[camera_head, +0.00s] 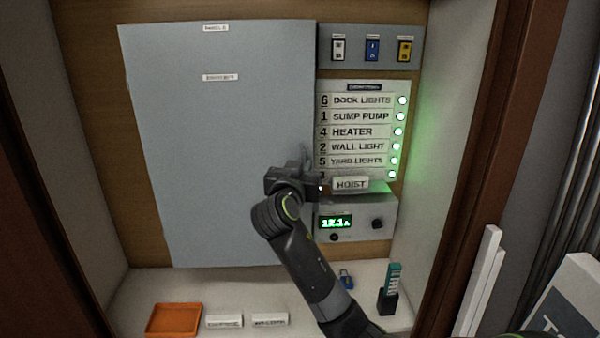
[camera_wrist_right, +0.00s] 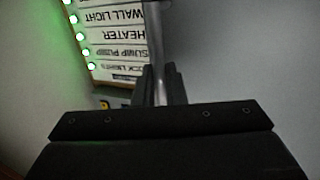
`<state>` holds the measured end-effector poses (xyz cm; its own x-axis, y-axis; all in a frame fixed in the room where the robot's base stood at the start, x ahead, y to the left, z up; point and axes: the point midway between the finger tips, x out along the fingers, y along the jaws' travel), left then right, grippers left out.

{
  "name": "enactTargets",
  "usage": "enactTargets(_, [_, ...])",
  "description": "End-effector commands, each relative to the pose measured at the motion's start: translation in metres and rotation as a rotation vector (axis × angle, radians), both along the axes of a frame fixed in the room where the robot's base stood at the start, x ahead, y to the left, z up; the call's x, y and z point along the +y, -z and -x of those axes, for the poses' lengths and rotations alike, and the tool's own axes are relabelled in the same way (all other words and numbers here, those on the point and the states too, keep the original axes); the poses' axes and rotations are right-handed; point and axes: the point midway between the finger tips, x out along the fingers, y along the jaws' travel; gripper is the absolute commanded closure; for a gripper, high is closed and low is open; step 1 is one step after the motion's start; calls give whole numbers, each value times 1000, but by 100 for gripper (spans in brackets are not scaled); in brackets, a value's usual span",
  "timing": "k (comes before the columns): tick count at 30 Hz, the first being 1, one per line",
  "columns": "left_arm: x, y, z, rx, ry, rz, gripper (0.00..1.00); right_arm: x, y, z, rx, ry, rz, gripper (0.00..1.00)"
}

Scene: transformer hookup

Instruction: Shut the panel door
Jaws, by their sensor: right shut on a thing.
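The grey panel door (camera_head: 220,135) covers the left and middle of the cabinet's back in the head view. I cannot tell whether it sits fully flush. My right gripper (camera_head: 300,172) is at the door's right edge, a little below mid-height. In the right wrist view, its fingers (camera_wrist_right: 160,88) are shut on a metal bar, the door handle (camera_wrist_right: 157,45). The gripper hides most of the handle in the head view. My left gripper is not in view.
Right of the door are a switch strip (camera_head: 371,48), a labelled board with green lights (camera_head: 362,130) and a meter box (camera_head: 358,218). An orange tray (camera_head: 173,320), labels, a blue padlock (camera_head: 346,279) and a teal-topped holder (camera_head: 389,290) are on the shelf below.

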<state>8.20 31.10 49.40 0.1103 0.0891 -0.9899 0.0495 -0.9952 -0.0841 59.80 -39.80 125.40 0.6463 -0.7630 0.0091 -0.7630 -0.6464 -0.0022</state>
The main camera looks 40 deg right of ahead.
Motion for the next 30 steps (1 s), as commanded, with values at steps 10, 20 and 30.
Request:
enactTargets(10, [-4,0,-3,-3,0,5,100,-1,-1,-1,1,1,5,71])
enactTargets(20, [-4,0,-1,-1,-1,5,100,0,1,-1,4,-1,2,71])
enactTargets(30, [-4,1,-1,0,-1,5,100,1,2,-3,5,-4,0,71])
